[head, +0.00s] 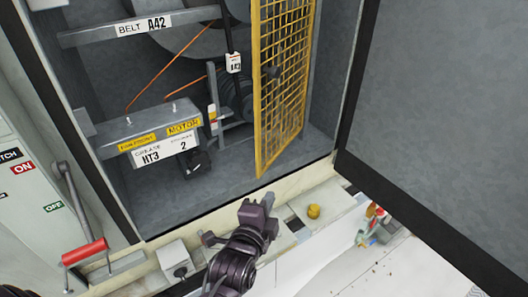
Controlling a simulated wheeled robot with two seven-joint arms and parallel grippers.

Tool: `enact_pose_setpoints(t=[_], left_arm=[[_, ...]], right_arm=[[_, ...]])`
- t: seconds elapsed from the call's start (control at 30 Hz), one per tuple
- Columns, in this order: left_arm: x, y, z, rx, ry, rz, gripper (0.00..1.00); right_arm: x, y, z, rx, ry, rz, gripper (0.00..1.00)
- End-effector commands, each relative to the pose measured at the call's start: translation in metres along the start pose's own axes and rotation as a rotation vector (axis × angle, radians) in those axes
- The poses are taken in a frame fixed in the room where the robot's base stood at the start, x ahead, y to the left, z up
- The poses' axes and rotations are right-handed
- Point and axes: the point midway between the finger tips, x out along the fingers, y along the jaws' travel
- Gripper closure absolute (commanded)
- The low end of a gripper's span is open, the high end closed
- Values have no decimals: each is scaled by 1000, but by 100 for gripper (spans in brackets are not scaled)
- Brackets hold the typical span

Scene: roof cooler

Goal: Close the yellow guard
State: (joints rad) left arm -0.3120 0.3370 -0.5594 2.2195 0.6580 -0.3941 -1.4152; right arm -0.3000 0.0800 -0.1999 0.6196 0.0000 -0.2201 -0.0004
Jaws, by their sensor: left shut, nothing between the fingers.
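The yellow guard (284,85) is a tall mesh panel in the right part of the grey cabinet opening. It stands swung out at an angle, open, leaving the machinery to its left uncovered. A small dark knob shows on its face. My left gripper (262,203) is shut and empty. My right gripper is not in view.
A large grey door panel (445,110) stands open at the right. Inside the cabinet are a grey motor box (150,125) and belt wheels. A switch lever with a red handle (85,251) is at the left. A small yellow cap (314,211) sits on the ledge.

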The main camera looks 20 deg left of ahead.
Motion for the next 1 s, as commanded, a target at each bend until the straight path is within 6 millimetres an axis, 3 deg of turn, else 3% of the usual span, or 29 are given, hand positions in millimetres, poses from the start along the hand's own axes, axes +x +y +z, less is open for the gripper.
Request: enact_pose_setpoints(t=[0.03,0.1,0.3,0.47,0.8,1.0], left_arm=[[-5,-19,-4,61,4,-61,100],[-11,-37,-7,128,-1,-120,100],[-11,-56,-8,198,-15,-177,100],[12,-62,-8,198,-17,-177,100],[83,-74,-9,195,-17,-174,100],[87,-78,20,198,-16,-169,100]], right_arm=[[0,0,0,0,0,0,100],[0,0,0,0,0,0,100],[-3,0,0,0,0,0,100],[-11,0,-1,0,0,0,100],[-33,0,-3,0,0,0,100],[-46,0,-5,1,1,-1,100]])
